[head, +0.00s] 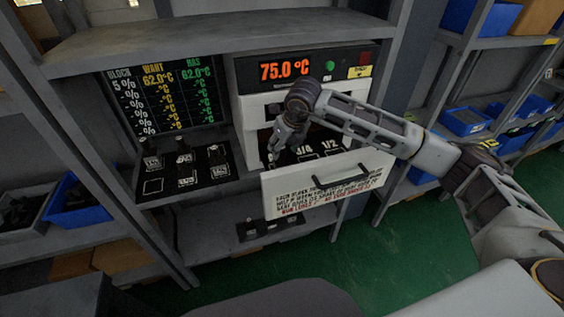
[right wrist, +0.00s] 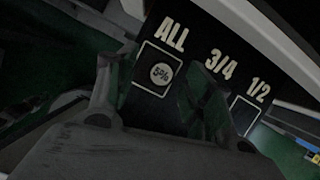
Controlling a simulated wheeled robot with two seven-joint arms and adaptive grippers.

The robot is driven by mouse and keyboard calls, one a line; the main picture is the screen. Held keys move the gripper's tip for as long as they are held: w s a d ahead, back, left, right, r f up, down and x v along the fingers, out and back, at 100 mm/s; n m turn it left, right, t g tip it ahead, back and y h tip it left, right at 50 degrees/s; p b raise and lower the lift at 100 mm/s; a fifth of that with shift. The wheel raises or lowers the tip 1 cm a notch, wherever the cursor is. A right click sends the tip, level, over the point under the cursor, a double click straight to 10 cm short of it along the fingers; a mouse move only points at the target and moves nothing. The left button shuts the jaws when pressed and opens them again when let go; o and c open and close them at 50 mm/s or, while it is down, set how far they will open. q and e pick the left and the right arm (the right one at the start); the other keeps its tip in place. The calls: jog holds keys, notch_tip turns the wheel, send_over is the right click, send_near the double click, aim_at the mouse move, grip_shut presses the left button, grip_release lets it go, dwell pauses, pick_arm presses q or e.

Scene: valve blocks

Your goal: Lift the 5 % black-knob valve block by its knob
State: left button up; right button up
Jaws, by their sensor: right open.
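A round disc marked "5%" (right wrist: 161,73) shows in the right wrist view, inside the outlined square under "ALL" on a black panel. It appears to be the top of the 5 % block's knob; the block's body cannot be made out. My right gripper (right wrist: 158,95) is open, with one finger on each side of the disc and no clear contact. In the head view my right gripper (head: 277,150) reaches down over the open drawer (head: 325,190), and the arm hides the "ALL" place. My left gripper is out of view.
The heater display (head: 285,71) reads 75.0 °C. A board (head: 160,95) lists 5 % with want 62.0 and has 62.0. A black mat (head: 153,186) with outlined squares and dark blocks lies left of the drawer. More dark blocks (head: 250,230) stand on the lower shelf.

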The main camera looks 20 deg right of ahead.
aim_at(282, 159)
jog(key=shift+x, duration=0.85)
jog(key=shift+w+f, duration=0.15)
jog(key=shift+f, duration=0.15)
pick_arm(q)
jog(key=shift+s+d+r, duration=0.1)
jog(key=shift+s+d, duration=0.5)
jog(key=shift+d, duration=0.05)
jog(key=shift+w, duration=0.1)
